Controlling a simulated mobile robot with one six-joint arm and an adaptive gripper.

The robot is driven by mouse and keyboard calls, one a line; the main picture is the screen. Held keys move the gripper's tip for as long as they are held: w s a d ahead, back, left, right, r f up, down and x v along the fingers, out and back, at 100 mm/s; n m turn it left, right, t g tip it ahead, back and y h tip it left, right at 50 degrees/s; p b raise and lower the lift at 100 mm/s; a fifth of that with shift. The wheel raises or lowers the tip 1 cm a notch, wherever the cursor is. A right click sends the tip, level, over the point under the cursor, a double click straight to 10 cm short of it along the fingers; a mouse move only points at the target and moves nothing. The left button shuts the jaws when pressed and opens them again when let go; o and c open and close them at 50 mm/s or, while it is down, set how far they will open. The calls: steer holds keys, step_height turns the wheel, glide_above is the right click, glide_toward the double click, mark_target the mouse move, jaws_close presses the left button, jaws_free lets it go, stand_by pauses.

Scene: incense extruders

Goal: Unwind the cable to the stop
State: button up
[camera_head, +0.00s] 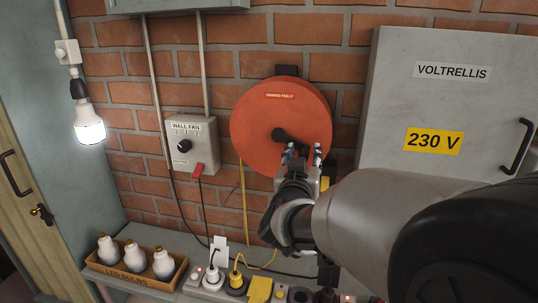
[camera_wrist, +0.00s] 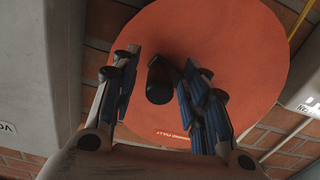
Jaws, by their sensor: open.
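An orange cable reel (camera_head: 262,112) with a small label hangs on the brick wall; it fills much of the wrist view (camera_wrist: 245,60). A black handle (camera_head: 279,134) sticks out from its face. A yellow cable (camera_head: 244,200) hangs from the reel's left side down to the shelf. My gripper (camera_head: 303,152) is in front of the reel's lower right. In the wrist view my gripper (camera_wrist: 160,72) is open, with the handle (camera_wrist: 158,82) showing between its fingers. Whether any finger touches the handle cannot be told.
A wall fan switch box (camera_head: 190,145) is left of the reel, a grey 230 V cabinet (camera_head: 440,105) right. A lit bulb (camera_head: 88,125) hangs at left.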

steer(key=shift+w+d, duration=0.1)
steer(key=shift+w, duration=0.15)
steer(key=shift+c, duration=0.5)
jaws_close()
